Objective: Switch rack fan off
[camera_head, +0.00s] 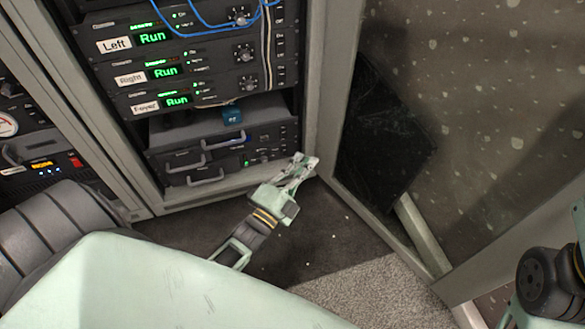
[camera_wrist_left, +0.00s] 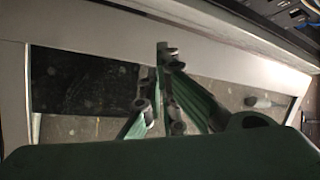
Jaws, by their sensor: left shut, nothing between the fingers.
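My left gripper (camera_head: 306,163) is shut and empty, in front of the lower right corner of the open equipment rack. Its closed fingers also show in the left wrist view (camera_wrist_left: 163,50), dark against a pale frame. Close behind the gripper is a dark lower rack unit (camera_head: 225,150) with pull handles and small controls at its right end. I cannot tell which control is the rack fan switch or how it is set. A small red control (camera_head: 76,161) shows on the neighbouring rack at the far left. My right gripper is not in view.
Above are several rack units labelled Left (camera_head: 114,44), Right (camera_head: 130,78) and Foyer (camera_head: 146,106), with green Run displays. Blue cables (camera_head: 205,32) hang across the top. An open glazed door (camera_head: 460,110) stands on the right. Dark floor (camera_head: 320,225) lies clear below the gripper.

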